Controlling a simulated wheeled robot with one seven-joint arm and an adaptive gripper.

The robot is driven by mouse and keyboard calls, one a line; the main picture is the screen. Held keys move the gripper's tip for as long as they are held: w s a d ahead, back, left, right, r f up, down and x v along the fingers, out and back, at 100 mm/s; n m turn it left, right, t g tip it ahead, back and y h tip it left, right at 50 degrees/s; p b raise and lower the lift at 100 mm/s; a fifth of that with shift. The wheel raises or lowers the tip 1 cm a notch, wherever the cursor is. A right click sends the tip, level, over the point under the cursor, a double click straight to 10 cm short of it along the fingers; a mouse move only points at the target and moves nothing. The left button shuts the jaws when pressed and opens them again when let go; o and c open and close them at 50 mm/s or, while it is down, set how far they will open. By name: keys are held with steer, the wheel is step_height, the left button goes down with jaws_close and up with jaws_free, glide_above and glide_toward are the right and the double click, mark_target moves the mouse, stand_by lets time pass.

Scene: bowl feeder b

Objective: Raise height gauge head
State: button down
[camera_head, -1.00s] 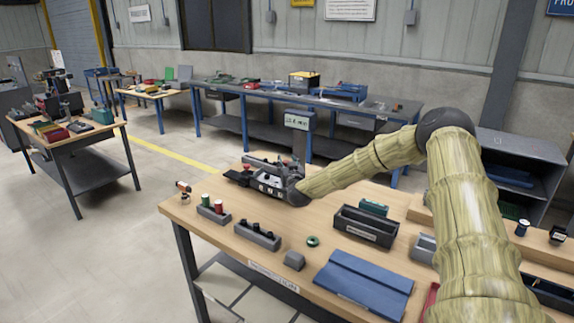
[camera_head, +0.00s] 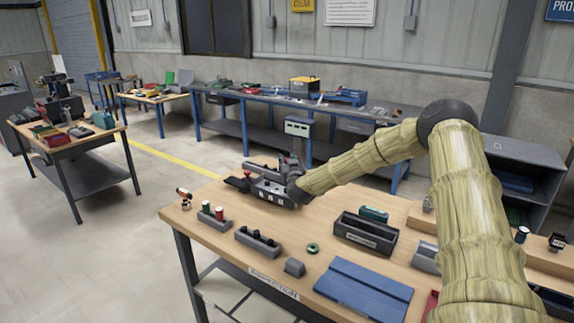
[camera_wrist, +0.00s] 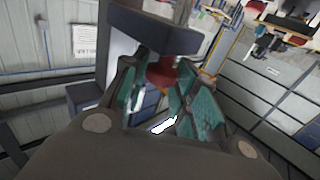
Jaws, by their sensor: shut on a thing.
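In the wrist view, my gripper's teal-padded fingers (camera_wrist: 160,92) stand on either side of this red round part (camera_wrist: 161,73), which sits against a dark grey block (camera_wrist: 155,32). The fingers appear closed on the red part; the exact contact is partly hidden.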

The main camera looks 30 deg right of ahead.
steer(key=shift+d+r, duration=0.1)
steer(key=shift+r, duration=0.2)
steer(key=c, duration=1.3)
jaws_free()
steer(key=shift+o, duration=0.8)
steer(key=shift+s, duration=0.1)
steer(key=shift+f, duration=0.1)
steer(key=v, duration=1.2)
